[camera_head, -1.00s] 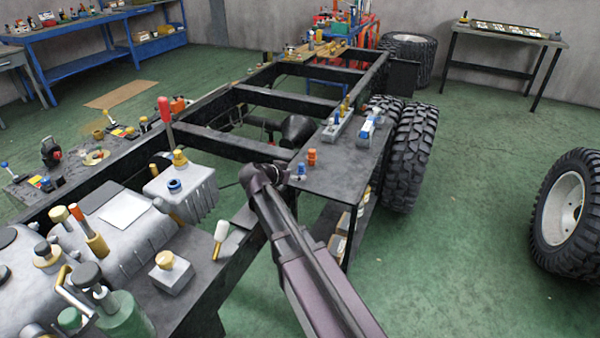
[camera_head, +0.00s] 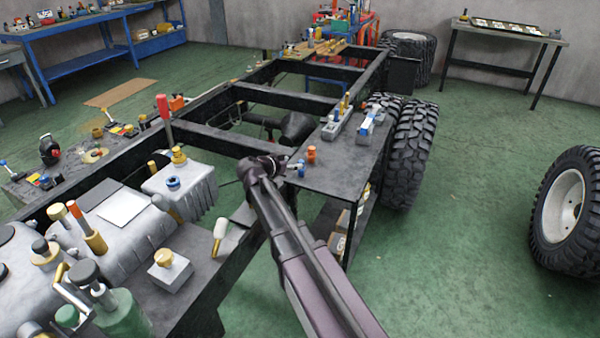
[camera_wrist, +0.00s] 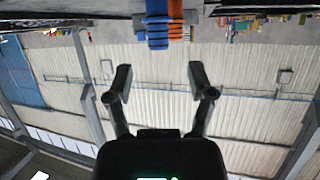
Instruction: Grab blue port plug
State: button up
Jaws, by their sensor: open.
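A blue port plug (camera_wrist: 157,27) stands at the top of the wrist view, which looks upside down. An orange plug (camera_wrist: 175,22) is right beside it. In the head view the blue plug (camera_head: 301,168) is small, near the left edge of the dark side shelf, with the orange plug (camera_head: 311,155) just beyond it. My gripper (camera_wrist: 160,80) is open and empty, its two fingers spread. The blue plug lies ahead of the gap between the fingertips, apart from them. In the head view my wrist is just left of the plug, and the fingers are hard to make out.
The dark shelf (camera_head: 338,178) also holds a grey block (camera_head: 338,124) with plugs and a blue-and-white part (camera_head: 372,120). Black chassis rails (camera_head: 215,142) run left of it, with a grey casing (camera_head: 181,192) nearer. Large tyres (camera_head: 411,150) stand right of the shelf. Open green floor lies further right.

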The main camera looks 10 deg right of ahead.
aim_at(300, 161)
jog(key=shift+w+d+f, duration=0.1)
jog(key=shift+w+d, duration=0.05)
jog(key=shift+b+x, duration=0.95)
jog(key=shift+x, duration=1.45)
grip_shut()
